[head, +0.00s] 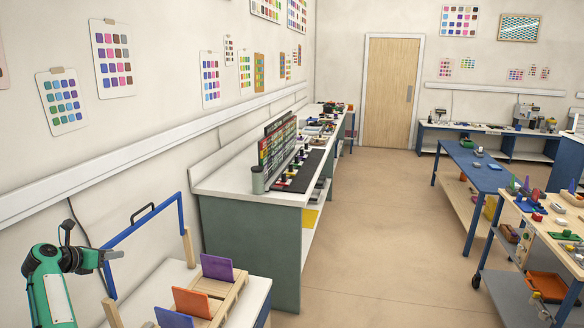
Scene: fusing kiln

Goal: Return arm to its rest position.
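My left arm (50,285), green and dark grey, is raised at the lower left of the head view. Its gripper (118,256) points right, level with the blue frame on the near bench. I see its fingers nearly edge-on, so I cannot tell whether they are apart or together. No held object shows at the fingertips. My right arm and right gripper are not in view.
Near the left gripper stands a blue frame (145,232) with wooden posts. A wooden rack holds purple (217,267) and orange (192,302) panels. A green-sided counter (250,245) lies beyond. A blue table (470,165) is at right. The middle floor (370,230) is clear.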

